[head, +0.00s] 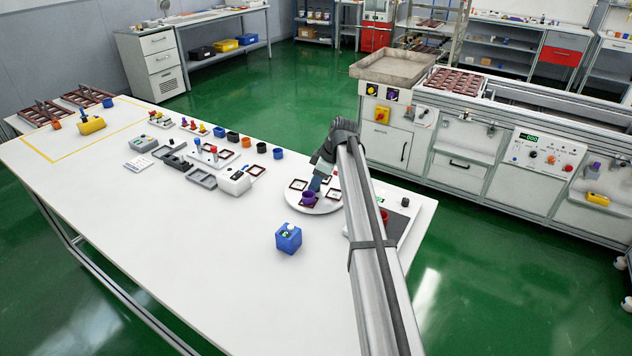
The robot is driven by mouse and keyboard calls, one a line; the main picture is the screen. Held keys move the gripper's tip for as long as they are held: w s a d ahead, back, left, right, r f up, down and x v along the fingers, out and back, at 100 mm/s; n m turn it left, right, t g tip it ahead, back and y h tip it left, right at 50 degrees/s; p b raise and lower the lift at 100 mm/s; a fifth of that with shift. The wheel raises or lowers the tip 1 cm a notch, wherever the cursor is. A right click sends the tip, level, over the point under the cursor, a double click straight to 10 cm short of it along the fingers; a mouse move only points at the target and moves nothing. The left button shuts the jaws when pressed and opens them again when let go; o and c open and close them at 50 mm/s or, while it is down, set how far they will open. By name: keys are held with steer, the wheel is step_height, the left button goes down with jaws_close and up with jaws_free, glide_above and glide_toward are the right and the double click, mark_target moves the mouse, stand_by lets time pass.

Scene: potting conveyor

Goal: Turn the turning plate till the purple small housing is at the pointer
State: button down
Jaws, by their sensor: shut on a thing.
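The turning plate (319,208) is a round white disc near the table's right end, with several dark-rimmed square frames on it. The purple small housing (308,199) sits on the plate's near-left part. My gripper (314,187) reaches down over the plate, just behind the purple housing. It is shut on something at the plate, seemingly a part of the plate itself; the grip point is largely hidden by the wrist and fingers. My arm covers the plate's right side. I cannot make out the pointer.
A blue cube-like box (288,239) with a light top stands in front of the plate. Small parts, grey trays and a white device (235,181) lie to the left. A grey pad (398,226) is right of my arm. The table's front left is clear.

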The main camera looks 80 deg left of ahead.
steer(key=shift+n+g+h, duration=0.3)
steer(key=shift+n+h, duration=0.5)
steer(key=shift+n, duration=1.4)
steer(key=shift+n+h, duration=0.9)
steer(key=shift+n, duration=1.2)
steer(key=shift+n+t+h, duration=0.6)
steer(key=shift+n+h, duration=0.1)
steer(key=shift+n, duration=1.5)
steer(key=shift+n+t+h, duration=0.4)
steer(key=shift+n, duration=1.2)
steer(key=shift+d+n, duration=0.1)
steer(key=shift+n, duration=0.3)
steer(key=c, duration=1.2)
jaws_free()
steer(key=shift+o, duration=0.2)
